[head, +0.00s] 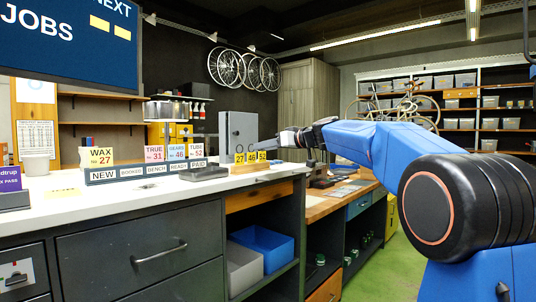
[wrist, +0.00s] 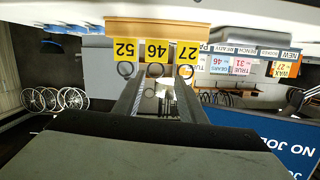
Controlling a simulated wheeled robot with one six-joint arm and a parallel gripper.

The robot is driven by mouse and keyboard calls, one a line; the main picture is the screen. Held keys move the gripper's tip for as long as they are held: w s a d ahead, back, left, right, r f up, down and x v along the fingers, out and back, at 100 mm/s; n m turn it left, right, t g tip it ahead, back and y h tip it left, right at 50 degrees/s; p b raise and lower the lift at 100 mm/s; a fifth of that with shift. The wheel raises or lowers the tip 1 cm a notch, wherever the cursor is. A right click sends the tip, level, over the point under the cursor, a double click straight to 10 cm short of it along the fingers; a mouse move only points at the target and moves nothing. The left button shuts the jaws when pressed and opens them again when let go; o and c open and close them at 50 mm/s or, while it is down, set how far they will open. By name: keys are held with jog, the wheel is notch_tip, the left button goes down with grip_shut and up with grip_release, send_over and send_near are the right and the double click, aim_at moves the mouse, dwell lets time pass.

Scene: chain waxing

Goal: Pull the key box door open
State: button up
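The grey key box (head: 239,130) stands on the far part of the white counter in the head view. Its door looks shut, with a small dark detail on its face.
Yellow tags 27, 46 and 52 (head: 251,157) stand on a wooden block close to my gripper; the tags also show in the wrist view (wrist: 156,50). A row of signs (head: 146,171) lies left on the counter (head: 60,208). Green floor is open at right.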

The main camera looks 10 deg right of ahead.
jog(key=shift+g+h, duration=0.3)
jog(key=shift+s+a+f, duration=0.1)
jog(key=shift+s+f, duration=0.2)
jog(key=shift+s, duration=0.3)
jog(key=shift+s+a+f, duration=0.1)
jog(key=shift+s+f, duration=0.25)
jog(key=shift+s, duration=0.25)
jog(key=shift+s+a+f, duration=0.1)
jog(key=shift+s+f, duration=0.2)
jog(key=shift+s, duration=0.3)
